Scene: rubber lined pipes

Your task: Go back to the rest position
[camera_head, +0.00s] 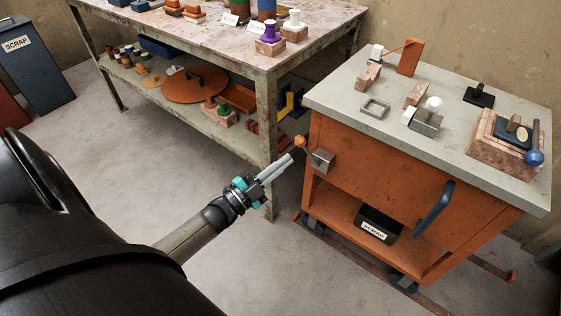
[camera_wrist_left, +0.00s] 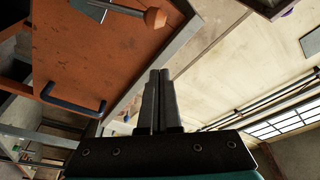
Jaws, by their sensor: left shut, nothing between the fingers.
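My left gripper (camera_head: 277,168) reaches in from the left in the head view, in the open space in front of the orange cart (camera_head: 375,160). Its fingers are shut with nothing between them, and their tips end just left of a knob with an orange ball (camera_head: 300,142) on the cart's side. In the left wrist view the shut fingers (camera_wrist_left: 157,90) point up the picture, with the orange cart side (camera_wrist_left: 90,55) to their left. My right gripper is not in view.
A metal workbench (camera_head: 215,45) with a loaded lower shelf stands behind. The cart's grey top (camera_head: 340,92) holds several small blocks and fixtures; a blue handle (camera_head: 434,208) sticks out from its front. A dark scrap bin (camera_head: 32,60) stands at the far left. The floor (camera_head: 100,170) between is clear.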

